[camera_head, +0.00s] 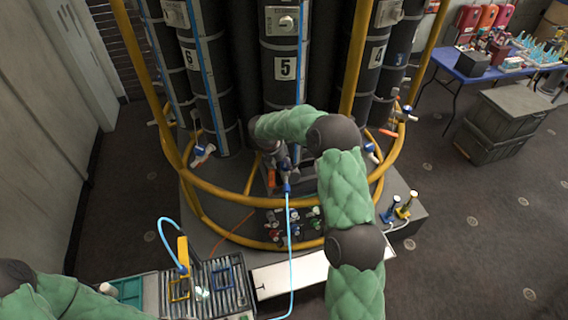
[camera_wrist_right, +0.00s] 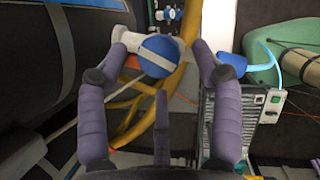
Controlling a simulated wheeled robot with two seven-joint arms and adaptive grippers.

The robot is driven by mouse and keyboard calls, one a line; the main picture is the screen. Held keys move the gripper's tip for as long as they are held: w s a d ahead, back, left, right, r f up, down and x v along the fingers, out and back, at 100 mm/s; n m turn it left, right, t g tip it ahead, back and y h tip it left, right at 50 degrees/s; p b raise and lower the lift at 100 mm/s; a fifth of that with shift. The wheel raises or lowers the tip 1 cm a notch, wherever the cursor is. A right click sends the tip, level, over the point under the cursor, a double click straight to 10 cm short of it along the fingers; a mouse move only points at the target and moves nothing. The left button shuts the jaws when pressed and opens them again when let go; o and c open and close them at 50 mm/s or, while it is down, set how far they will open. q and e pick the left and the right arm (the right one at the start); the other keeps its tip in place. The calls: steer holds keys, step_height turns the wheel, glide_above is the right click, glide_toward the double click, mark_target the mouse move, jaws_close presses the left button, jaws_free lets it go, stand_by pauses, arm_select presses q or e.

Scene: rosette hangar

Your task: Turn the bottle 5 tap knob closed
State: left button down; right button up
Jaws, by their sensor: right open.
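Bottle 5 (camera_head: 284,95) is a tall dark cylinder with a white "5" label, upright in the rack. My right gripper (camera_head: 277,160) is low in front of it, partly hidden by my own green-sleeved arm. In the right wrist view, a round blue tap knob (camera_wrist_right: 157,56) on a white tap body (camera_wrist_right: 126,42) lies between the tips of my open purple-fingered right gripper (camera_wrist_right: 161,60). A gap shows on the knob's right; contact on the left cannot be told. My left arm enters at the lower left of the head view; its gripper is not seen.
Yellow rails (camera_head: 245,198) ring the bottles. A light-blue hose (camera_head: 289,235) runs down from the tap area. A slatted metal tray (camera_head: 215,290) is at the lower left, and a blue table (camera_head: 470,76) with small items stands at the upper right.

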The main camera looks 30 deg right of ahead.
steer(key=shift+x, duration=0.9)
steer(key=c, duration=1.1)
